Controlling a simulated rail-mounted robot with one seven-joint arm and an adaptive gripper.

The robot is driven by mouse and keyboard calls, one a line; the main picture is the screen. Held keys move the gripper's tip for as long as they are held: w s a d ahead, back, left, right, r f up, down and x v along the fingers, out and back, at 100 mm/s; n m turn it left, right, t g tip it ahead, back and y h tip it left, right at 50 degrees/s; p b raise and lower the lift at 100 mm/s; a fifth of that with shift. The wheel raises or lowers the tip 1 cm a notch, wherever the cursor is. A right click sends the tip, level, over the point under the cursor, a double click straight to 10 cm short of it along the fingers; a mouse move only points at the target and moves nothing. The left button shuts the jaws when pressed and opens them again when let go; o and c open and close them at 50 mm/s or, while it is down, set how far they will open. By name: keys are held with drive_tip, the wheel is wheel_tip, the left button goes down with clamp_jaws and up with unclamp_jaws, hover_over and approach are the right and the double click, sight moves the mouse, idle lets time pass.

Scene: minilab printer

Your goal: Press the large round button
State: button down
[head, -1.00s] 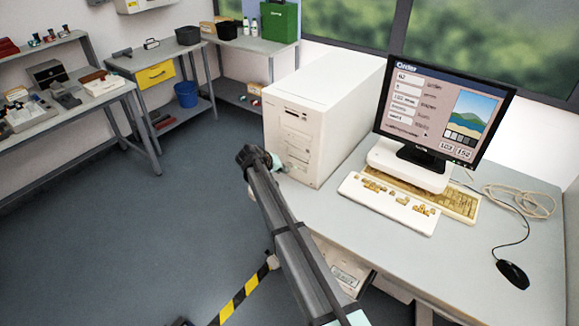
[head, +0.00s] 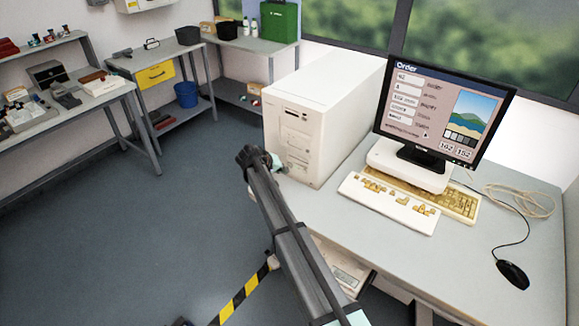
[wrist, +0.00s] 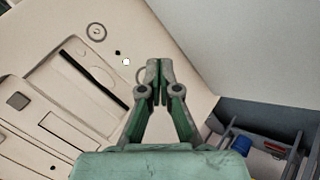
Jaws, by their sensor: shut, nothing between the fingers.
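A beige computer tower (head: 310,125) stands upright on the desk, its front panel facing my arm. In the wrist view the panel (wrist: 60,70) fills the left side. A round ring-edged button (wrist: 96,32) is at the upper left of my gripper. Another large round outline (wrist: 141,76) lies right beside the fingers and is partly hidden by them. I cannot tell which one is the large button. My gripper (wrist: 159,64) is shut and empty, its tips close over the panel; contact cannot be told. In the head view my gripper is mostly hidden behind my arm, at the tower's front.
A small lit indicator (wrist: 126,62) and a dark slot (wrist: 92,68) are on the panel. A monitor (head: 443,110), keyboard (head: 390,203) and mouse (head: 512,274) are on the desk to the right. The floor (head: 150,230) to the left is clear.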

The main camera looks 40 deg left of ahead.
drive_tip(key=shift+w, duration=0.15)
drive_tip(key=shift+w, duration=0.3)
drive_tip(key=shift+w+b, duration=0.3)
drive_tip(key=shift+b, duration=0.1)
idle(0.7)
drive_tip(key=shift+s, duration=0.15)
idle(0.3)
drive_tip(key=shift+s, duration=0.6)
drive_tip(key=shift+s, duration=0.1)
drive_tip(key=shift+s+b, duration=0.75)
drive_tip(key=shift+s, duration=1.65)
